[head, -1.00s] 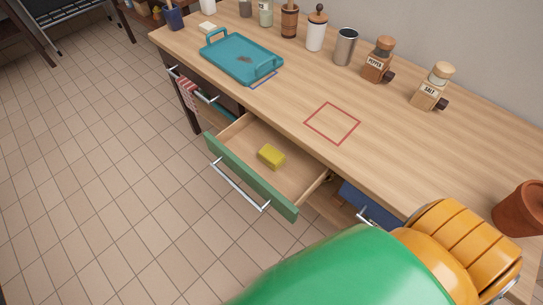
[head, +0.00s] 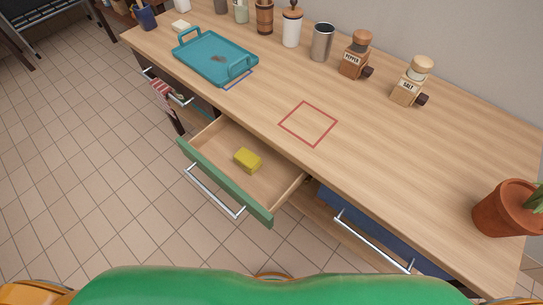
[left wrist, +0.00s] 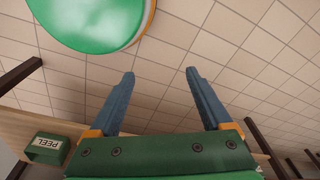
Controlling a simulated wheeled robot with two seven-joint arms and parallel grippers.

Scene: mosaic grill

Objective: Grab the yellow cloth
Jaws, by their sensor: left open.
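The yellow cloth (head: 247,160), a small folded block, lies inside the open drawer (head: 226,182) with the green front, below the counter's front edge. Nothing touches it. My left gripper (left wrist: 158,72) is open and empty in the left wrist view, with its two blue fingers apart over the tiled floor. The cloth does not show in that view. Neither gripper shows in the head view, so the distance to the cloth cannot be told.
The wooden counter (head: 390,150) holds a teal tray (head: 215,57), pepper (head: 354,55) and salt (head: 412,80) mills, a metal cup (head: 322,42) and a potted plant (head: 505,208). A red square (head: 308,124) marks bare counter. A blue drawer (head: 375,230) is right of the open one.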

